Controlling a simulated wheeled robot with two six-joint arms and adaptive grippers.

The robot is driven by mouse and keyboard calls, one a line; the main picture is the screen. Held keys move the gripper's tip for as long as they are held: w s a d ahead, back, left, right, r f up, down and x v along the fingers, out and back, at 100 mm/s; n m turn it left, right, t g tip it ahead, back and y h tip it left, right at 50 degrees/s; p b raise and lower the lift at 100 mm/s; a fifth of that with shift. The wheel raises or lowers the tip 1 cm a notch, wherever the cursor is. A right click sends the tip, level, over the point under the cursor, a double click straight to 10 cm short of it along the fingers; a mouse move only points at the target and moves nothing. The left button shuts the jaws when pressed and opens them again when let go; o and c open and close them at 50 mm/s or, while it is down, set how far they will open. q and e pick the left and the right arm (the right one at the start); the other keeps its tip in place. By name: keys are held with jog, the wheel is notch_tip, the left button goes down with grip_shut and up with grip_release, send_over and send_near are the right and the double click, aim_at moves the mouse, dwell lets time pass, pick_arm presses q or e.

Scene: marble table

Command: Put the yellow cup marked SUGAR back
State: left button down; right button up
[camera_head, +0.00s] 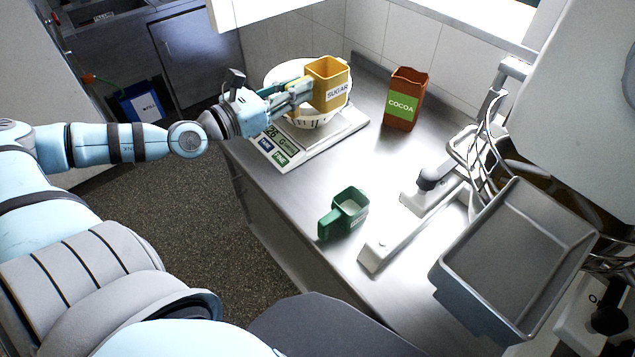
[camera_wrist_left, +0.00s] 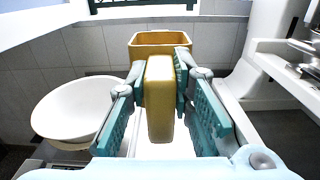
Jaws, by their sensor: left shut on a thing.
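The yellow cup marked SUGAR (camera_head: 337,91) is held upright over the right part of a white bowl (camera_head: 281,72), and the bowl stands on a white scale (camera_head: 338,134). My left gripper (camera_head: 300,90) is shut on the cup's handle. In the left wrist view the teal fingers (camera_wrist_left: 158,98) close on both sides of the yellow handle, and the cup's open body (camera_wrist_left: 160,42) shows behind it. The white bowl (camera_wrist_left: 62,112) is to the left there, apart from the cup. What the cup holds is hidden. My right gripper is not in view.
A brown COCOA container (camera_head: 404,99) stands near the tiled wall. A green cup (camera_head: 350,209) with a handle stands near the front edge of the steel counter (camera_head: 330,170). A mixer with a grey tray (camera_head: 520,262) fills the right. Bare counter lies between scale and green cup.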

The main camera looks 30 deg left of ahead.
pick_arm(q)
jog(key=f+b, duration=0.1)
jog(key=s+f+b, duration=0.1)
jog(key=f, duration=0.1)
jog(key=f+b, duration=0.7)
jog(key=f, duration=0.1)
jog(key=f+b, duration=0.7)
jog(key=f, duration=0.1)
jog(key=f+b, duration=0.7)
jog(key=f, duration=0.1)
jog(key=shift+w+b, duration=0.25)
jog(key=shift+b, duration=0.05)
jog(key=shift+f, duration=0.3)
jog(key=shift+r, duration=0.2)
jog(key=shift+f, duration=0.1)
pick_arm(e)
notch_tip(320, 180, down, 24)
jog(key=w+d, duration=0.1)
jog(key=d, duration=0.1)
pick_arm(q)
jog(key=c, duration=1.4)
grip_release()
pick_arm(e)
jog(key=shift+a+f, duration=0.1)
